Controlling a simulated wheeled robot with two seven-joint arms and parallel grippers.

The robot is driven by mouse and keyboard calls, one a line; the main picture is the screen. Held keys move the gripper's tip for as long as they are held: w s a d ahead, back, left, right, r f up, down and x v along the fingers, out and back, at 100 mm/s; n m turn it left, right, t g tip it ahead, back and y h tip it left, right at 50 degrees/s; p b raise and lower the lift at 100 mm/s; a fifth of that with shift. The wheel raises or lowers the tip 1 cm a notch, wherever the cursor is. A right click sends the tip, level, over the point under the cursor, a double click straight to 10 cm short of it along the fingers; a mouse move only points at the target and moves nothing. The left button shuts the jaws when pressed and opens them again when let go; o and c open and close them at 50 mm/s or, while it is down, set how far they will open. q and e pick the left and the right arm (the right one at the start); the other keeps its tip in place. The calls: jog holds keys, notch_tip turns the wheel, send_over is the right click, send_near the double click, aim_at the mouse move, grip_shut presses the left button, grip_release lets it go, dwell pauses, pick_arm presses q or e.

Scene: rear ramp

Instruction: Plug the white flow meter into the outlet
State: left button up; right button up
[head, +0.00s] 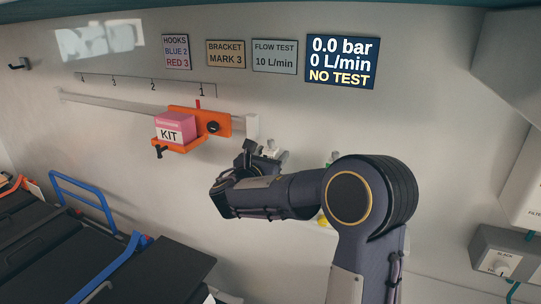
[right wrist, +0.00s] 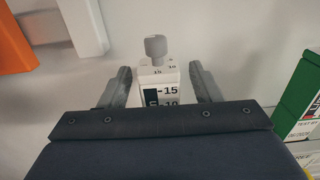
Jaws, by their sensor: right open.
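The white flow meter (right wrist: 158,80) has a black scale marked 15 and 10 and a grey knob on top. In the right wrist view it stands between the two fingers of my right gripper (right wrist: 163,84), with a visible gap on each side. In the head view my right gripper (head: 258,153) is at the wall, right of the rail's end, and a small part of the flow meter (head: 272,147) shows behind it. The flow meter's lower part is hidden by the gripper. I cannot make out the outlet for certain. My left gripper is out of view.
An orange bracket (head: 226,126) with a pink KIT box (head: 176,127) hangs on the wall rail (head: 120,106). A green and white unit (right wrist: 302,95) is right of the gripper. A display (head: 341,61) reads 0.0 bar, 0 L/min, NO TEST. A dark stretcher (head: 40,250) fills the lower left.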

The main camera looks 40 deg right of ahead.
jog(key=b+v, duration=0.1)
jog(key=v, duration=0.6)
jog(key=shift+s+a+b, duration=0.2)
jog(key=shift+a+b, duration=0.1)
jog(key=shift+a, duration=0.05)
jog(key=s+f+m+g+y, duration=0.6)
jog(key=s+f+m+y, duration=0.5)
jog(key=s, duration=0.7)
jog(key=s+a+f+m+t+y, duration=0.1)
jog(key=s+a+f+m+y, duration=0.1)
jog(key=s+a+m+y, duration=0.2)
jog(key=s+a+f+m+t+y, duration=0.2)
jog(key=s+a+f+m+y, duration=0.1)
jog(key=a+m, duration=0.7)
jog(key=s+a+y, duration=0.1)
jog(key=a, duration=0.2)
jog(key=shift+s+a+y, duration=0.2)
jog(key=shift+y, duration=0.2)
